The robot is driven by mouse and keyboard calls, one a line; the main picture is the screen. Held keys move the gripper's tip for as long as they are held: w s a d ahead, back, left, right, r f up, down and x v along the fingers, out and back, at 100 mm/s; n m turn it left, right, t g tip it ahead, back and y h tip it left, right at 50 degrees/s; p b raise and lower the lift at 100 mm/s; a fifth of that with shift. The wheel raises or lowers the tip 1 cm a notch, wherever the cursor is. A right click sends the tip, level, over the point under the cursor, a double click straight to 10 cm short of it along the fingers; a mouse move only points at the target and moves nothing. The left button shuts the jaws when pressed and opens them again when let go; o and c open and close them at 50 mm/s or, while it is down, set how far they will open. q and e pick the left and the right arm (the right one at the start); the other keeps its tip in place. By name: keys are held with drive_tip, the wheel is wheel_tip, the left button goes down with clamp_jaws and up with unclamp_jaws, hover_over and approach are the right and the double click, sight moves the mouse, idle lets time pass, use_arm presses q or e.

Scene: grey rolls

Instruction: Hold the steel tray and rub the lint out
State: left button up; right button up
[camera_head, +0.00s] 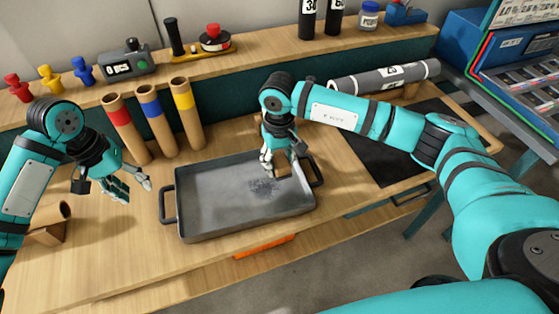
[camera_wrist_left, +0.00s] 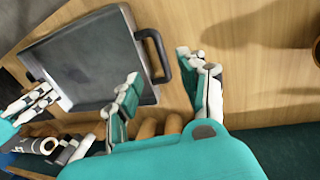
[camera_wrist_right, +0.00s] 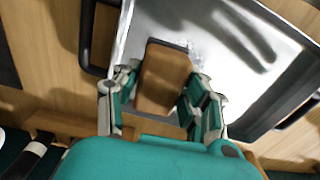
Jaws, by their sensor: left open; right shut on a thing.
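The steel tray (camera_head: 215,205) is a shallow grey rectangle with dark handles, flat on the wooden bench; it also shows in the left wrist view (camera_wrist_left: 75,65) and right wrist view (camera_wrist_right: 225,25). A dark speckled patch of lint (camera_head: 263,187) lies on its floor towards the right. My right gripper (camera_head: 279,168) is over the tray's right end, shut on a brown wooden block (camera_wrist_right: 165,78). Lint specks (camera_wrist_right: 196,50) show just beyond the block's end. Whether the block touches the floor is unclear. My left gripper (camera_head: 132,190) is open and empty, left of the tray's left handle (camera_head: 168,205), apart from it.
Cardboard tubes with red (camera_head: 125,125), blue (camera_head: 157,118) and yellow (camera_head: 187,110) bands stand behind the tray. A dark mat (camera_head: 385,155) and grey roll (camera_head: 385,77) lie to the right. Bare bench lies left of the tray.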

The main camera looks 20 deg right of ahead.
sight(160, 210)
use_arm(q)
drive_tip(key=f, duration=0.3)
drive_tip(key=d+f, duration=0.1)
drive_tip(key=f, duration=0.3)
drive_tip(key=d+f, duration=0.1)
drive_tip(key=f, duration=0.3)
drive_tip(key=shift+d+f, duration=0.1)
drive_tip(key=shift+f, duration=0.1)
clamp_jaws()
idle(0.5)
